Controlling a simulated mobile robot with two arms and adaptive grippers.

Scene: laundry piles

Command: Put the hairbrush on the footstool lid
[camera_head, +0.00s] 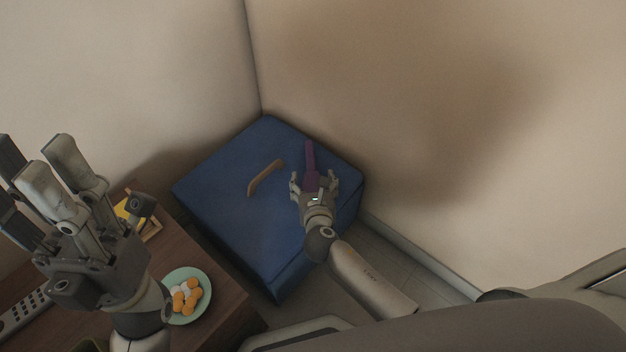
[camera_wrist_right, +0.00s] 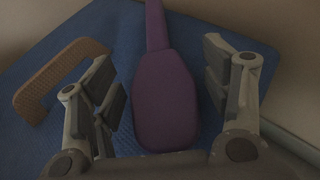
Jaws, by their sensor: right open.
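The purple hairbrush (camera_head: 310,165) lies on the blue footstool lid (camera_head: 235,205), toward its right side. My right gripper (camera_head: 316,186) is at the brush's near end, with its fingers open on either side. In the right wrist view the brush's broad purple part (camera_wrist_right: 165,105) lies between the two open fingers, with gaps on both sides, and its handle points away. The footstool lid (camera_wrist_right: 60,125) is beneath it. My left gripper (camera_head: 70,180) is raised at the left over the wooden table, its fingers apart and nothing seen between them.
A tan curved handle (camera_head: 264,178) stands on the lid left of the brush. The wooden table (camera_head: 225,295) holds a green plate (camera_head: 205,300) with orange and white pieces, a remote (camera_head: 25,312) and a yellow item (camera_head: 125,208). Walls close in behind and right of the footstool.

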